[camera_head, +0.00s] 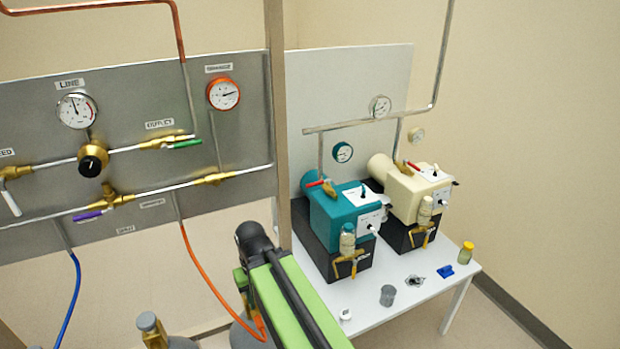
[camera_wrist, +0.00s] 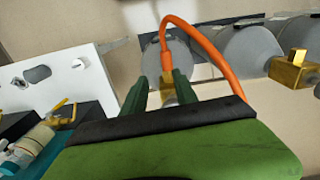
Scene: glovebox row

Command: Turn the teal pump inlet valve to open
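The teal pump (camera_head: 340,218) stands on a black base on the white table. On its top left, a valve with a red lever (camera_head: 317,183) sits on a brass body below the pipe; the lever lies roughly level, across the upright pipe. In the wrist view, part of the teal pump (camera_wrist: 42,165) shows at the lower left edge; the red lever is not seen there. My gripper (camera_wrist: 160,77) has its two dark green fingers apart with nothing held. It points toward gas cylinders, away from the pump. The head view does not clearly show the fingers.
A cream pump (camera_head: 420,195) stands right of the teal one. Small items, including a grey cup (camera_head: 387,295), lie on the white table (camera_head: 400,308). A post (camera_head: 278,120) stands left of the pumps. An orange hose (camera_wrist: 205,48) and gas cylinders (camera_wrist: 225,45) lie ahead of my gripper.

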